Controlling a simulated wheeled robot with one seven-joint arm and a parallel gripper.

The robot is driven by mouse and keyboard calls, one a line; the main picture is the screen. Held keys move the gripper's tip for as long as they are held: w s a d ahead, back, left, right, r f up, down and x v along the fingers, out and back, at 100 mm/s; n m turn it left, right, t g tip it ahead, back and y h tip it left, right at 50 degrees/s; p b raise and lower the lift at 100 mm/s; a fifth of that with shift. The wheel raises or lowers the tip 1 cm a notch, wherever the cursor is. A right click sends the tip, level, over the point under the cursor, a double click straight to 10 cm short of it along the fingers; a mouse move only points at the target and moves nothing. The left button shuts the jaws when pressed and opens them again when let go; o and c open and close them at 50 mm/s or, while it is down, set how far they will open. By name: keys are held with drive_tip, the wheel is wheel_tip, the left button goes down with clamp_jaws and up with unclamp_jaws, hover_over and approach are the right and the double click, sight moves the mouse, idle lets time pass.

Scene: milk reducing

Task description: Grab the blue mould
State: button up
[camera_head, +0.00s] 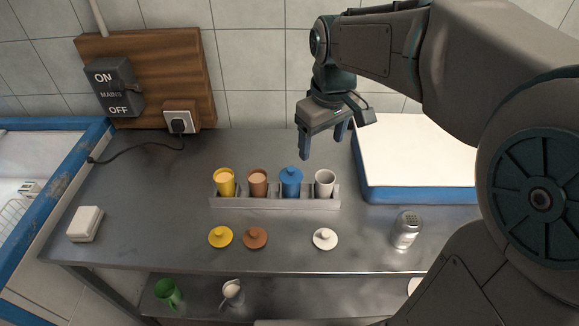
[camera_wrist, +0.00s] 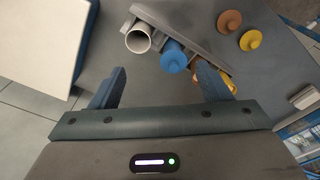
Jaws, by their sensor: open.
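The blue mould (camera_head: 291,182) stands in a grey rack (camera_head: 275,202) on the metal table, with a knobbed blue lid on top. It is third from the left, between a brown cup (camera_head: 257,184) and a white cup (camera_head: 325,184). A yellow cup (camera_head: 225,183) is at the left end. My gripper (camera_head: 322,148) is open and empty, above and behind the rack, a little right of the blue mould. In the wrist view the blue mould (camera_wrist: 173,58) lies beyond and between the two fingers (camera_wrist: 160,82), apart from both.
Yellow (camera_head: 220,237), brown (camera_head: 255,238) and white (camera_head: 325,239) lids lie in front of the rack. A metal shaker (camera_head: 405,230) stands at right. A large white-topped blue box (camera_head: 418,193) is behind it. A white block (camera_head: 85,223) is at left.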

sight(291, 168)
drive_tip(key=w+a+f+n+g+b, duration=0.1)
drive_tip(key=w+a+f+n, duration=0.25)
drive_tip(key=w+a, duration=0.25)
wheel_tip(291, 168, down, 8)
drive_tip(key=shift+s+a+f, duration=0.1)
drive_tip(key=shift+a+f, duration=0.05)
wheel_tip(291, 168, down, 5)
drive_tip(key=shift+s+f+p, duration=0.1)
drive_tip(key=shift+s+p, duration=0.05)
drive_tip(key=shift+p, duration=0.15)
drive_tip(key=c, duration=0.9)
